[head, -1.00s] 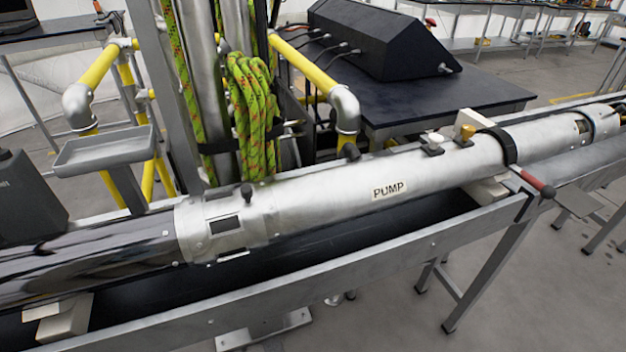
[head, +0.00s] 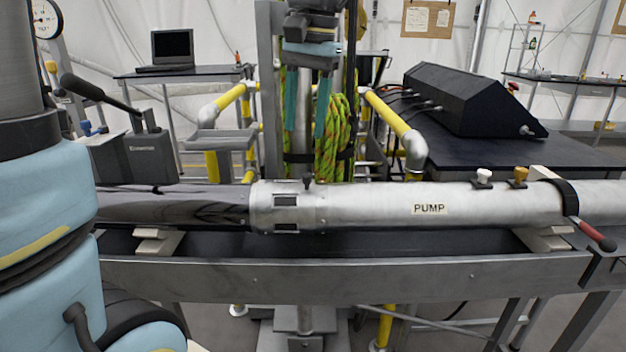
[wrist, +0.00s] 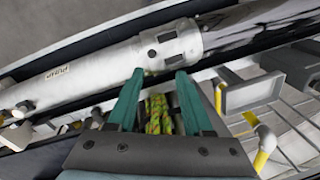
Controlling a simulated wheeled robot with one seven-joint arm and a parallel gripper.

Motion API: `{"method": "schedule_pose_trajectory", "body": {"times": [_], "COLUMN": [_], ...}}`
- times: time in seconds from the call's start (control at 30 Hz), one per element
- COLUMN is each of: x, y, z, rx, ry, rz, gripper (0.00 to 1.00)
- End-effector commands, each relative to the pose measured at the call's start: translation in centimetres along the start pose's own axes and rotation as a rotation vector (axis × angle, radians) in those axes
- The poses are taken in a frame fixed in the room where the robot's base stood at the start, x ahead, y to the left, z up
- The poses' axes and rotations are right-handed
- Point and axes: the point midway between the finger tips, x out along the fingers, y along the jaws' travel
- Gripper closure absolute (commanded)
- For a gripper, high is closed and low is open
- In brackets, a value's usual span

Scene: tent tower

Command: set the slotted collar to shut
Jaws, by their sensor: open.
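The slotted collar (head: 268,214) is a silver ring with dark rectangular slots. It sits where the dark glossy tube (head: 180,204) meets the silver PUMP tube (head: 380,205). A small dark knob (head: 308,184) stands up at its top right. My gripper (head: 306,132) has teal fingers pointing down, above the collar in the head view, open with nothing between them. In the wrist view the open fingertips (wrist: 160,74) are just short of the collar (wrist: 185,42) and look apart from it. I cannot tell the exact gap or whether the collar is shut.
The tubes lie on pale blocks in a long metal trough (head: 400,278). Green rope (head: 340,125) hangs on a post behind, beside yellow rails (head: 385,110). White and gold valves (head: 484,177) and a red-handled lever (head: 597,235) are to the right.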

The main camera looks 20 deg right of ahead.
Motion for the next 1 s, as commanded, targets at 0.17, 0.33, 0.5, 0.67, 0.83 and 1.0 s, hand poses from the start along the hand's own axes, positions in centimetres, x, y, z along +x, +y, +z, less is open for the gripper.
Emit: {"method": "schedule_pose_trajectory", "body": {"times": [0.17, 0.33, 0.5, 0.67, 0.83, 1.0], "x": [-1.3, 0.8, 4.2, 6.8, 8.5, 9.0], "y": [1.7, 1.6, 1.6, 1.5, 1.5, 1.5], "z": [0.0, 0.1, 0.1, 0.1, 0.1, 0.1], "rx": [0.043, 0.042, 0.041, 0.041, 0.042, 0.041], "ry": [-0.007, -0.01, -0.012, -0.009, -0.008, -0.006], "rz": [-0.016, -0.016, -0.016, -0.016, -0.016, -0.015], "gripper": [0.49, 0.49, 0.49, 0.49, 0.49, 0.49]}}
